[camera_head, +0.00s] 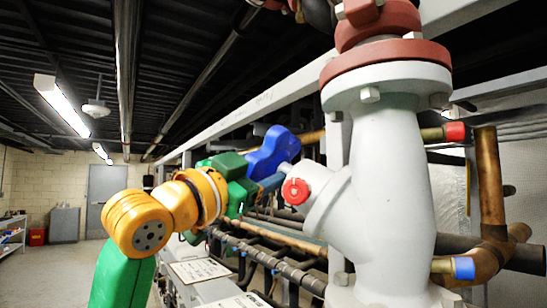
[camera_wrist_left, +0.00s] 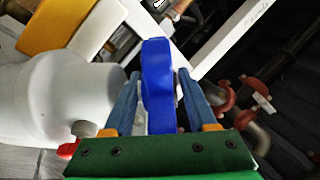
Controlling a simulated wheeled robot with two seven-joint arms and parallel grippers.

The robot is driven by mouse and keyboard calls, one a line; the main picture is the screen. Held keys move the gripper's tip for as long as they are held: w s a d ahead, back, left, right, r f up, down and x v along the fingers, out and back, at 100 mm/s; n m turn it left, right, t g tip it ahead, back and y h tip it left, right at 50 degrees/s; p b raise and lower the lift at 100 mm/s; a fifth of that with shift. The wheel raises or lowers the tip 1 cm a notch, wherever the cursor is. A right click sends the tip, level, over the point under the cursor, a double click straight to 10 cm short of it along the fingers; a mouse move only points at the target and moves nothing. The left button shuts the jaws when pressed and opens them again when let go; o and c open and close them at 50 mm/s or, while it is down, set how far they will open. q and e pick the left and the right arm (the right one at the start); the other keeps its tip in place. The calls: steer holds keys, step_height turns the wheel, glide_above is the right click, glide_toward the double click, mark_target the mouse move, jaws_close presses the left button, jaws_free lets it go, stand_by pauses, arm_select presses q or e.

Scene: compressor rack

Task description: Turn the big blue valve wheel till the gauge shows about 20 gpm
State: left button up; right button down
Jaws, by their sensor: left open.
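The big blue valve wheel (camera_head: 273,148) is left of the large white valve body (camera_head: 392,160) in the head view. In the left wrist view the blue wheel (camera_wrist_left: 158,90) stands upright, edge-on, between the two fingers. My left gripper (camera_head: 268,180) comes in from the left and is at the wheel. Its fingers (camera_wrist_left: 159,76) are open, one on each side of the wheel, with a narrow gap showing at least on the right. My right gripper is in neither view. I see no readable gauge in either view.
A small red knob (camera_head: 295,191) sits on the white valve's side branch, close to my left gripper. Copper pipes (camera_head: 490,190) stand at the right. Dark pipes and a white frame run behind the valve. Open floor and a grey door (camera_head: 105,198) lie at the far left.

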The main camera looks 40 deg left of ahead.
arm_select(q)
steer(key=shift+s, duration=0.2)
jaws_close()
steer(key=shift+r, duration=0.1)
steer(key=n+g+y, duration=0.2)
steer(key=y, duration=0.1)
steer(key=shift+s+n+g+y, duration=0.15)
steer(key=shift+n+g+y, duration=0.15)
steer(key=shift+g, duration=0.1)
steer(key=shift+n+g+y, duration=0.9)
steer(key=shift+g+y, duration=0.5)
steer(key=shift+g, duration=0.4)
steer(key=shift+g, duration=0.3)
steer(key=shift+r, duration=0.1)
jaws_free()
